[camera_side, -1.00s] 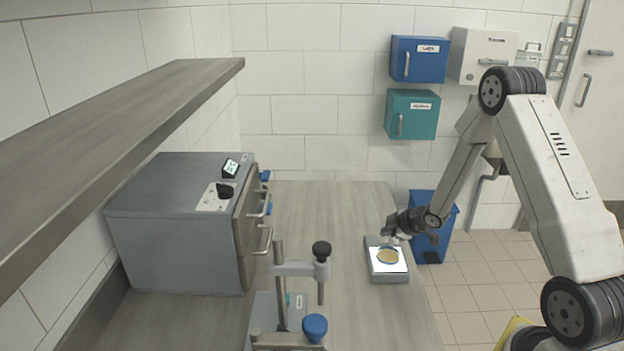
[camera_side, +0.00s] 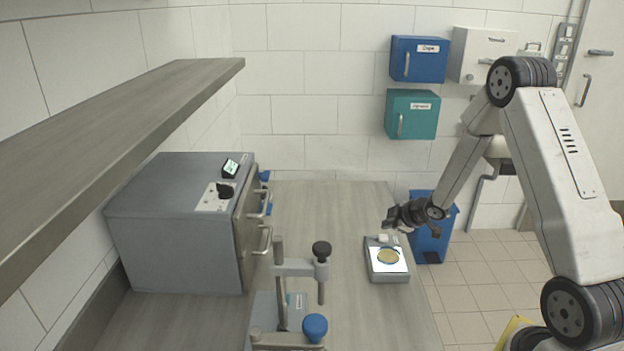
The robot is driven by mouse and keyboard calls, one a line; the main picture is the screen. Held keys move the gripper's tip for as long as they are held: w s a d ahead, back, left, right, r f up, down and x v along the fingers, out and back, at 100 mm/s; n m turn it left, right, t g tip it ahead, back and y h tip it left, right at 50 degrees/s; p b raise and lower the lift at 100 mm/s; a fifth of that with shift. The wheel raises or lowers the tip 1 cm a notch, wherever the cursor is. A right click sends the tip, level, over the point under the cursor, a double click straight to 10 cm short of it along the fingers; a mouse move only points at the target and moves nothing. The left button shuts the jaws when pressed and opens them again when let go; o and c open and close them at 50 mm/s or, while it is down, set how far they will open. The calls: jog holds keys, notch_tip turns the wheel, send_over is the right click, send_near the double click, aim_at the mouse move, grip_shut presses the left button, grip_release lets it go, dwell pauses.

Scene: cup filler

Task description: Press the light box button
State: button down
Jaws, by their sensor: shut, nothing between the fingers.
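The light box (camera_side: 374,272) is a small grey box near the right edge of the bench. Its top panel glows white, and a round yellowish dish (camera_side: 387,256) lies on the panel. A small pale button (camera_side: 383,238) shows at the box's back end. My gripper (camera_side: 387,223) is shut and empty, just above and behind the button. A small gap shows between the fingertips and the box.
A grey oven-like unit (camera_side: 170,250) stands on the left under a long shelf (camera_side: 110,140). A clamp stand with a blue knob (camera_side: 314,327) is at the front. A blue bin (camera_side: 440,215) is beyond the bench's right edge. The bench middle is clear.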

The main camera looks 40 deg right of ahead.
aim_at(386, 237)
jog(key=shift+r, duration=2.4)
